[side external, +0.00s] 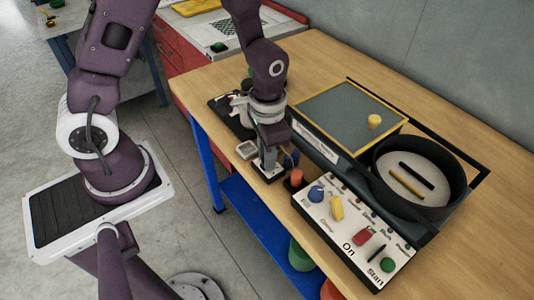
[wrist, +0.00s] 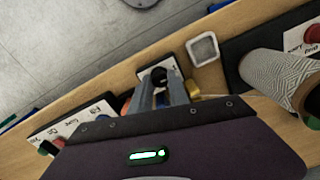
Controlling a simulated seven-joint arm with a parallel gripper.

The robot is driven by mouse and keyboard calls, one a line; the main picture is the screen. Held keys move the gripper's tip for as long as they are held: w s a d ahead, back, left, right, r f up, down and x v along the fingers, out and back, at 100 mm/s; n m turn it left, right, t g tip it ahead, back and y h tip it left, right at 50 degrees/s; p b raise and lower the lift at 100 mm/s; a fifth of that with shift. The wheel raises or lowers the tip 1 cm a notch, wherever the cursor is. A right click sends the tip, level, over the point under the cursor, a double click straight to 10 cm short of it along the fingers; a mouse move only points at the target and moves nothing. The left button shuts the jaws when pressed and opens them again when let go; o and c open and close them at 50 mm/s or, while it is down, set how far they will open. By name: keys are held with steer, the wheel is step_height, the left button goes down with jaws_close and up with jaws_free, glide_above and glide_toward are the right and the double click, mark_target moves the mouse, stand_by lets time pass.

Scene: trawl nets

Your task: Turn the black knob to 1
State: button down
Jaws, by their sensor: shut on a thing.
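The black knob (wrist: 158,74) sits on a small white plate (wrist: 171,66) near the front edge of the wooden bench. My gripper (wrist: 160,82) points down at it in the wrist view, with a finger on each side, and is shut on the knob. In the side external view my gripper (side external: 268,163) stands over the same white plate (side external: 270,174), and its fingers hide most of the knob. The marks on the plate are too small or covered to read, so the knob's setting cannot be told.
A white square frame (wrist: 203,49) lies close beside the plate. An orange knob (side external: 296,177) and a labelled control panel (side external: 347,240) stand to the right. A round black pan (side external: 455,190) holds two sticks behind it. A patterned roll (wrist: 275,72) is near my gripper.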

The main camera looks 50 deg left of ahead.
steer(key=shift+n, duration=0.6)
steer(key=c, duration=1.3)
jaws_free()
steer(key=shift+o, duration=0.2)
step_height(320, 180, up, 7)
steer(key=shift+d+r, duration=0.1)
steer(key=s+a+r+n+t, duration=0.1)
steer(key=s+a+r+t, duration=0.2)
steer(key=s+r, duration=1)
step_height(320, 180, up, 4)
steer(key=t, duration=0.2)
steer(key=shift+s+f+n+t, duration=0.25)
steer(key=shift+s+n+t, duration=0.05)
